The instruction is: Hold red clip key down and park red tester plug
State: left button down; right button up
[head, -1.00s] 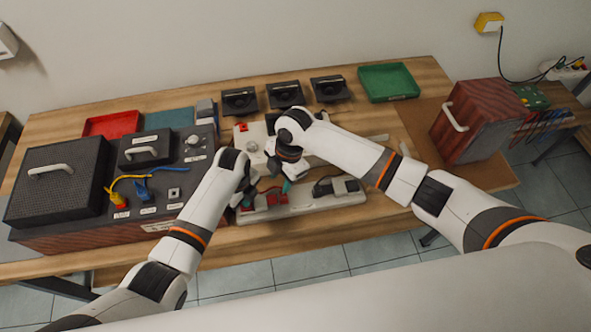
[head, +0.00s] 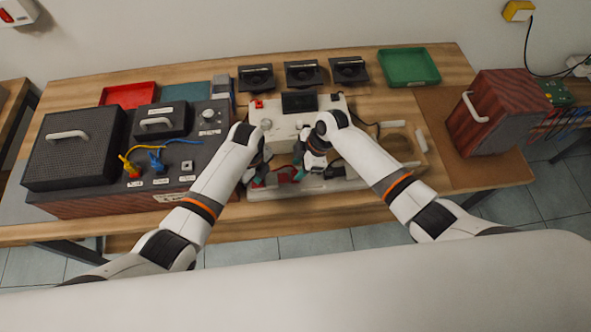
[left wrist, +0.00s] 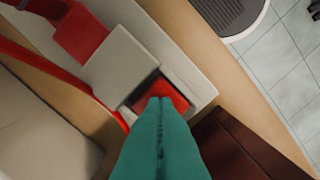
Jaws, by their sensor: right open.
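The red clip key (left wrist: 166,94) lies at the end of a pale clip block (left wrist: 122,62) in the left wrist view. My left gripper (left wrist: 160,102) has its teal fingers together, with the tips at the key and seemingly touching it. In the head view, my left gripper (head: 256,180) is low over the left end of the pale clip strip (head: 335,184). My right gripper (head: 299,174) is open just to its right, near red parts of the strip; its fingertips are partly hidden. I cannot pick out the red tester plug. A red lead (left wrist: 60,72) runs beside the strip.
Behind the grippers stands a white tester (head: 284,130) with a dark screen and a knob. A dark console (head: 110,188) with yellow and blue plugs is at left. A wooden box (head: 500,112) stands at right. Red (head: 128,94) and green (head: 409,67) trays lie at the back.

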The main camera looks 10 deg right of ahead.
aim_at(295, 172)
pick_arm(q)
jog(key=shift+s+f, duration=0.1)
pick_arm(e)
jog(key=shift+x, duration=1.8)
jog(key=shift+c, duration=0.5)
grip_shut()
jog(key=shift+r, duration=0.55)
jog(key=shift+r, duration=1.7)
pick_arm(q)
jog(key=shift+r, duration=3.1)
